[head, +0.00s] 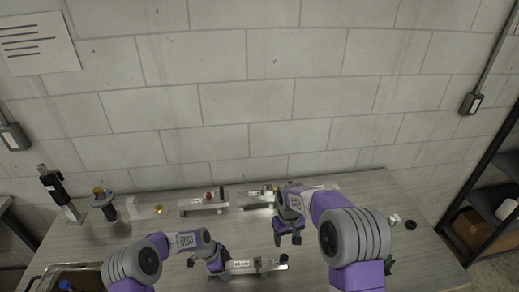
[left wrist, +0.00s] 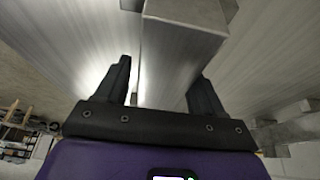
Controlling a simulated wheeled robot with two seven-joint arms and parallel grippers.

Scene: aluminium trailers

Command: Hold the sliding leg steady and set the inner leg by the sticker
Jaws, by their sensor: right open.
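A leg assembly (head: 247,266) lies at the front middle of the table in the head view, with a white marked sticker on it and dark parts towards its right end. My left gripper (head: 217,263) is at its left end. In the left wrist view a square aluminium leg (left wrist: 185,35) runs between the two dark fingers of my left gripper (left wrist: 162,88). A bright gap shows beside the left finger, and contact on the right side is unclear. My right gripper (head: 289,232) is open and empty, above the table behind the assembly's right end.
Other leg parts lie along the back, one with a red knob (head: 208,196). A black upright tool (head: 55,190) and a dark spool-like stand (head: 103,203) are at the back left. A tray (head: 36,282) is at the front left. Small white and black pieces (head: 410,225) lie at the right.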

